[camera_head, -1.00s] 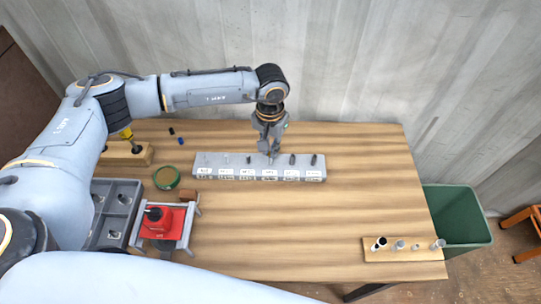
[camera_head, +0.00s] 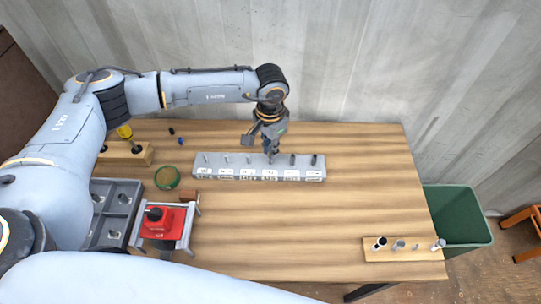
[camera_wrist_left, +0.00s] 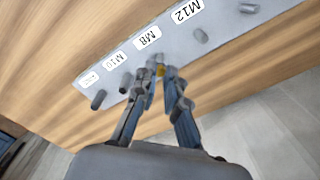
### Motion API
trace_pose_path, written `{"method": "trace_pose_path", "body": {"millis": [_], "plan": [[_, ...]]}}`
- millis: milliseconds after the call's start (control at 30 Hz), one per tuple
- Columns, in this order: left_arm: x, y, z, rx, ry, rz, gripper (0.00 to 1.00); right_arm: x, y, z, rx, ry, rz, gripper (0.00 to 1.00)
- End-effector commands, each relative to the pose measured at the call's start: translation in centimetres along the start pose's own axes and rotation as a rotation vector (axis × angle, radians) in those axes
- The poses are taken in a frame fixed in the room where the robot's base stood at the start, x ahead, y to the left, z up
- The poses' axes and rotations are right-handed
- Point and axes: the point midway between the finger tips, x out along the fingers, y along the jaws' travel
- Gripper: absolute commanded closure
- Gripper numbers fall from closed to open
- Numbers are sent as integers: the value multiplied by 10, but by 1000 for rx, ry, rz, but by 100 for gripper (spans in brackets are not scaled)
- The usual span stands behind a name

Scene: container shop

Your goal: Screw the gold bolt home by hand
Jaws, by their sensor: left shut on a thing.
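I cannot tell how deep the bolt sits in the block. My right gripper is not in view.
Dark bolts (camera_head: 314,160) stand close on both sides of my left gripper. A green round dish (camera_head: 167,178), a red device (camera_head: 162,219) and a grey compartment tray (camera_head: 131,186) lie to the left. A wooden rack (camera_head: 375,255) is at the front right. The middle right of the table is clear.

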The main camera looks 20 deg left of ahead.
Motion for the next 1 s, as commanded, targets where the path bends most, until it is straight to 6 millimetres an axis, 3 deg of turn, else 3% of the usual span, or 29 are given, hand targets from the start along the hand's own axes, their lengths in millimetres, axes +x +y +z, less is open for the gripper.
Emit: {"method": "trace_pose_path", "body": {"millis": [333, 400, 500, 833, 1000], "plan": [[0, 0, 0, 75, 0, -1, 100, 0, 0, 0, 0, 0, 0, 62], [0, 0, 0, 81, 0, 0, 79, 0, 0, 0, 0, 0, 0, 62], [0, 0, 0, 80, 0, 0, 62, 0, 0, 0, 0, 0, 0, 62], [-2, 0, 0, 79, 0, 0, 62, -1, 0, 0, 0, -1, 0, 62], [-15, 0, -1, 78, 3, -1, 62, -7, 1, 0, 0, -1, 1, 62]]}}
